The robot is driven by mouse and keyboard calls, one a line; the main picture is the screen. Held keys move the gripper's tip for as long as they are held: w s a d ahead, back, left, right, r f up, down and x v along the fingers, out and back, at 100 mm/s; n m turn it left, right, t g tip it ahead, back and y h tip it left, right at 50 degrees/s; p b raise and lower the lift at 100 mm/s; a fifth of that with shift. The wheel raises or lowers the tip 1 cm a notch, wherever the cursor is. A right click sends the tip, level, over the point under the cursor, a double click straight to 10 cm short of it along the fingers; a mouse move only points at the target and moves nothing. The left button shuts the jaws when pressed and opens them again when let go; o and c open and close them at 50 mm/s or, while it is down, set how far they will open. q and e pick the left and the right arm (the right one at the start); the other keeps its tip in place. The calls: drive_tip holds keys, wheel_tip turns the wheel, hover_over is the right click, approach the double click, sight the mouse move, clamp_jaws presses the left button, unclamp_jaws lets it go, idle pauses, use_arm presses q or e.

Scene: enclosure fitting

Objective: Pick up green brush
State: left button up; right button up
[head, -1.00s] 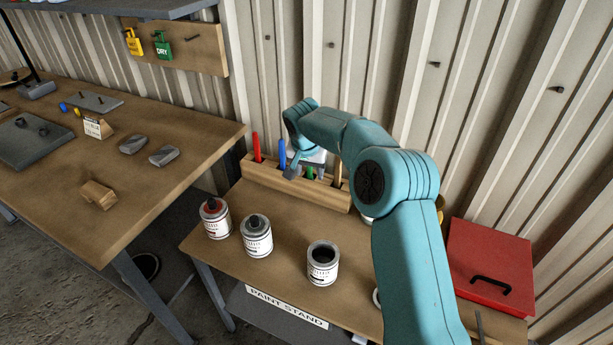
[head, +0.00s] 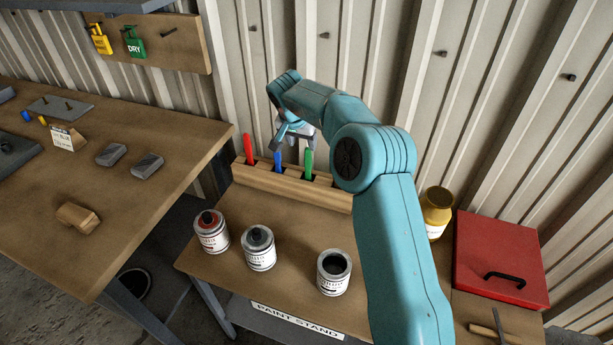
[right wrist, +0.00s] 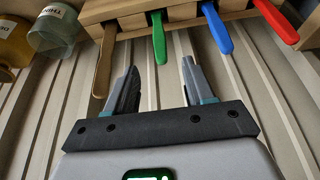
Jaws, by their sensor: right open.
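The green brush (head: 308,160) stands handle up in a wooden rack (head: 290,190) at the back of the paint stand. In the right wrist view the green brush (right wrist: 158,38) points down from the rack (right wrist: 185,14), with its handle end in line with the gap between my fingertips. My right gripper (head: 295,138) is open and empty, close to the handle and partly hidden by its own wrist in the head view. Both fingers of the right gripper (right wrist: 159,68) show apart in the right wrist view. I cannot tell the exact depth gap. My left gripper is not in view.
A blue brush (head: 278,162) and a red brush (head: 249,149) stand in the same rack; a wooden-handled one (right wrist: 104,62) is on the other side. Paint cans (head: 258,248) stand in front. A red box (head: 500,260) and yellow jar (head: 436,212) are right. The corrugated wall is close behind.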

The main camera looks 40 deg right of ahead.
sight(308, 158)
drive_tip(key=p+x, duration=0.1)
drive_tip(key=x, duration=0.5)
drive_tip(key=shift+f, duration=0.4)
drive_tip(key=shift+d+f+p, duration=0.3)
drive_tip(key=shift+d+f, duration=0.1)
drive_tip(key=shift+f, duration=0.1)
drive_tip(key=p+x, duration=0.1)
drive_tip(key=x, duration=0.3)
drive_tip(key=shift+w, duration=0.15)
drive_tip(key=shift+d+f, duration=0.1)
drive_tip(key=shift+f, duration=0.25)
drive_tip(key=shift+c, duration=0.6)
clamp_jaws()
